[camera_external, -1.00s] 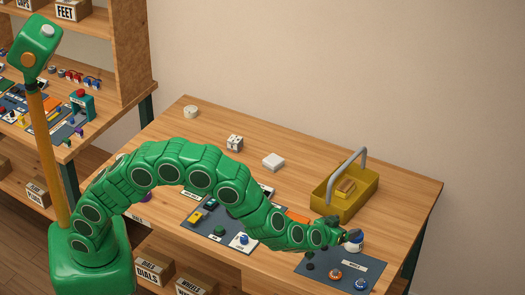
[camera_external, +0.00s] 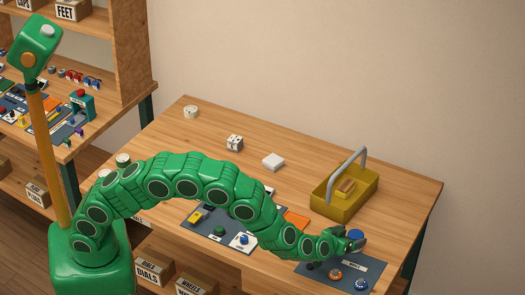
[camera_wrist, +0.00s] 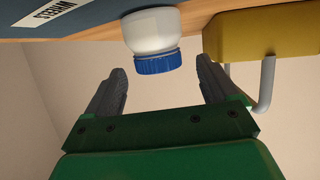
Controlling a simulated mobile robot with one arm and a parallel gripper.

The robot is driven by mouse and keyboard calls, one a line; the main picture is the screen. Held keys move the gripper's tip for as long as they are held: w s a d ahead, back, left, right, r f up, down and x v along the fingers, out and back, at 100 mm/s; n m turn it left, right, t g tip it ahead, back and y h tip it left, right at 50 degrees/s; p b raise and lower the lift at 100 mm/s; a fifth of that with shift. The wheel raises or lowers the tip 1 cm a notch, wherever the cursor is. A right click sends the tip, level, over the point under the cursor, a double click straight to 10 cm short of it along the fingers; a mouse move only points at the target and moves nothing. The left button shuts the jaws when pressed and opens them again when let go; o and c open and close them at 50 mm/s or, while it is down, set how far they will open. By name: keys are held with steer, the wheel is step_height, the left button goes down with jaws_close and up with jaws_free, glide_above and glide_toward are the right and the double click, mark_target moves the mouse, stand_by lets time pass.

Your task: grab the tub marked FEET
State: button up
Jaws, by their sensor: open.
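A box with a label reading FEET (camera_external: 66,13) stands on the upper shelf at the top left. A white tub with a blue lid (camera_external: 355,234) stands at the back of the mat on the table's right side; my gripper partly hides it. In the wrist view the tub (camera_wrist: 151,35) appears upside down, just beyond and between my fingertips. I see no FEET marking on it. My gripper (camera_external: 351,244) is open and empty, with its two fingers (camera_wrist: 160,72) spread to either side of the tub's line.
A yellow basket with a grey handle (camera_external: 327,200) stands close behind the tub; it also shows in the wrist view (camera_wrist: 265,33). The dark mat (camera_external: 373,270) holds small orange and blue parts.

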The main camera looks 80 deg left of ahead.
mark_target(355, 235)
steer(key=shift+x, duration=1.75)
steer(key=shift+c, duration=0.4)
steer(key=c, duration=1)
steer(key=shift+r, duration=0.1)
steer(key=shift+c, duration=0.2)
